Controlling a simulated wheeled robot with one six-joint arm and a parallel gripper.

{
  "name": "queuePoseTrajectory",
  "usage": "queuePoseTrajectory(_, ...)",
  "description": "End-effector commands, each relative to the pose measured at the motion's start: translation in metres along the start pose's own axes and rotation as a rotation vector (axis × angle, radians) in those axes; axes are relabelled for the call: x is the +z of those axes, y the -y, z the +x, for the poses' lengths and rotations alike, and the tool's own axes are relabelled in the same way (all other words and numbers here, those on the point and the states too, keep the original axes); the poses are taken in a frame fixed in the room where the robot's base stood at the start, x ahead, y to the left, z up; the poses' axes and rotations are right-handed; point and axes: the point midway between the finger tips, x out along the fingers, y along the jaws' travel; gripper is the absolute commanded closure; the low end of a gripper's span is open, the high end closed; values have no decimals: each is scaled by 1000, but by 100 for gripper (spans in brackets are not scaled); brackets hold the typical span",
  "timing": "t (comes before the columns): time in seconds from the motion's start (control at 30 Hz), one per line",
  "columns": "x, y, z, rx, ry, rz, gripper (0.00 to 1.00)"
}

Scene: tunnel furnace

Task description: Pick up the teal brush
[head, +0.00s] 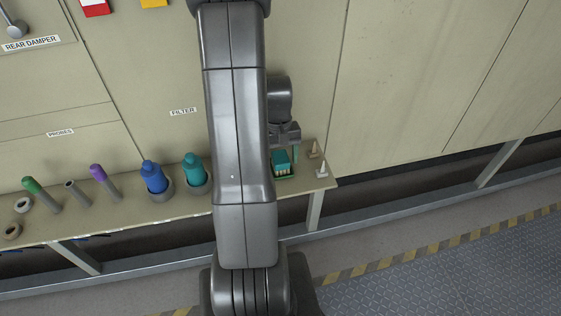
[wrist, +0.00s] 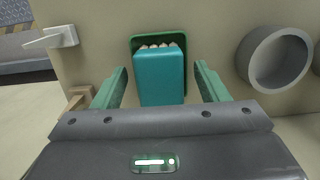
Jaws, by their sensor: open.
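The teal brush (wrist: 160,80) is a teal block with pale tips along its far end in the wrist view. It sits in a shallow green tray (wrist: 134,40). In the head view the brush (head: 281,158) is near the right end of the bench, partly behind my arm. My gripper (wrist: 160,84) is open, with one green finger to each side of the brush. Gaps show between the fingers and the brush. In the head view my gripper (head: 285,145) is over the brush; its fingers are partly hidden.
A grey ring holder (wrist: 275,55) looks empty beside the tray. Teal (head: 194,170) and blue (head: 153,177) bottles and several handled tools stand to the left. The furnace wall (head: 420,80) rises behind the bench.

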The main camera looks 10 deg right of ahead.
Motion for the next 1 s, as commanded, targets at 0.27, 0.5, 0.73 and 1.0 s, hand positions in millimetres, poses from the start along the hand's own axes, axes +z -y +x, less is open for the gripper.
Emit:
queuePoseTrajectory(0.27, 0, 0, 0, 0, 0, 0, 74)
queuePoseTrajectory(0.5, 0, 0, 0, 0, 0, 0, 83)
queuePoseTrajectory(0.73, 1, 0, -15, 1, -3, 0, 83)
queuePoseTrajectory(1.0, 8, 0, -63, 1, -5, 0, 83)
